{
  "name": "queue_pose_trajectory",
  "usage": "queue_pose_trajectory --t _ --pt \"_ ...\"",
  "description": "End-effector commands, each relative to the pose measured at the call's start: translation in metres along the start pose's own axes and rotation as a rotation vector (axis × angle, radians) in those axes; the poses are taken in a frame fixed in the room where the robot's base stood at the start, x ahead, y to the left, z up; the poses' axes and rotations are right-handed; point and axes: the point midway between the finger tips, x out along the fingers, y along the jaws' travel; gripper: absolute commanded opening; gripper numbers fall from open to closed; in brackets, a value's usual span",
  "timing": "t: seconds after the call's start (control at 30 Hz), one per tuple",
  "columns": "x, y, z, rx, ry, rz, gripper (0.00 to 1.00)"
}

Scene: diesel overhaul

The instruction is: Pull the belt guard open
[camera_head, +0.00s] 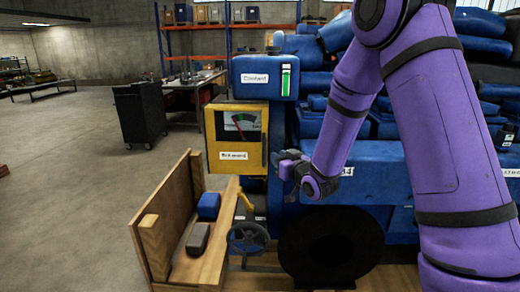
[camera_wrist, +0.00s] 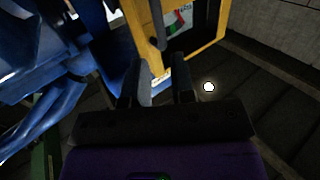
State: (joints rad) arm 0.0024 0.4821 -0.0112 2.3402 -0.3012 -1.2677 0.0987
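The belt guard (camera_head: 211,140) is a yellow-framed panel on the blue engine, with a label that seems to read "Belt guard". A gauge with a red and green dial shows in its window. A dark upright handle (camera_head: 265,152) is on its right side. In the wrist view the yellow guard frame (camera_wrist: 205,45) is at the top, with the dark handle (camera_wrist: 157,30) ahead of the fingers. My gripper (camera_head: 279,163) is just right of the handle. In the wrist view my gripper (camera_wrist: 164,75) has its fingers apart, with nothing visible between them. The guard looks closed.
A blue "Coolant" box (camera_head: 264,77) sits above the guard. Below is a wooden tray (camera_head: 212,262) with a blue and a grey block, beside a handwheel (camera_head: 248,237). A black cabinet (camera_head: 140,113) stands behind. Open floor (camera_head: 70,180) lies to the left.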

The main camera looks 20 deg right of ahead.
Motion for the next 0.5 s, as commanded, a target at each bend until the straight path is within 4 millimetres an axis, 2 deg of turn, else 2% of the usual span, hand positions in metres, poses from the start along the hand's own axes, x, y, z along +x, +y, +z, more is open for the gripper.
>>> queue_pose_trajectory --t 0.3,0.5 --pt "0.056 -0.001 0.0 -0.001 0.0 -0.001 0.23" --pt "0.082 -0.001 0.0 -0.001 0.0 -0.001 0.23"
